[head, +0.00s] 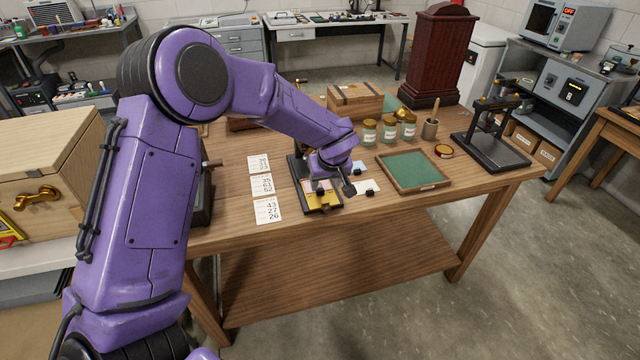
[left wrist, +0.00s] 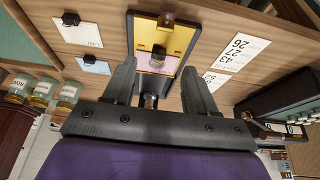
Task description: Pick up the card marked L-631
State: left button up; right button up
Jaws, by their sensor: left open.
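Several small cards with black knobs lie on the wooden table: a white card (head: 368,184), a pale blue card (head: 358,167), and, on a black stand, a yellow card (head: 322,201) and a pink card (left wrist: 155,63). The white card (left wrist: 84,32) and blue card (left wrist: 92,65) also show in the left wrist view. Their small print is too fine to read surely, so I cannot tell which is L-631. My left gripper (left wrist: 159,66) is open, its fingers on either side of the pink card's end of the stand, with nothing seen held. My right gripper is not in view.
Number sheets (head: 267,210) lie left of the stand. A green-lined tray (head: 412,187), glass jars (head: 369,133) and a mortar (head: 430,128) stand to the right. A wooden box (head: 355,100) is behind. The table's front right is clear.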

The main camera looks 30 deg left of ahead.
aim_at(321, 191)
pick_arm(q)
jog(key=x, duration=0.2)
jog(key=p+x, duration=0.1)
jog(key=x, duration=0.2)
jog(key=w+a+x, duration=0.1)
jog(key=x, duration=0.1)
jog(key=shift+w+r+p, duration=0.1)
jog(key=shift+r+p, duration=0.05)
jog(key=shift+p, duration=0.25)
jog(key=shift+a, duration=0.1)
grip_shut()
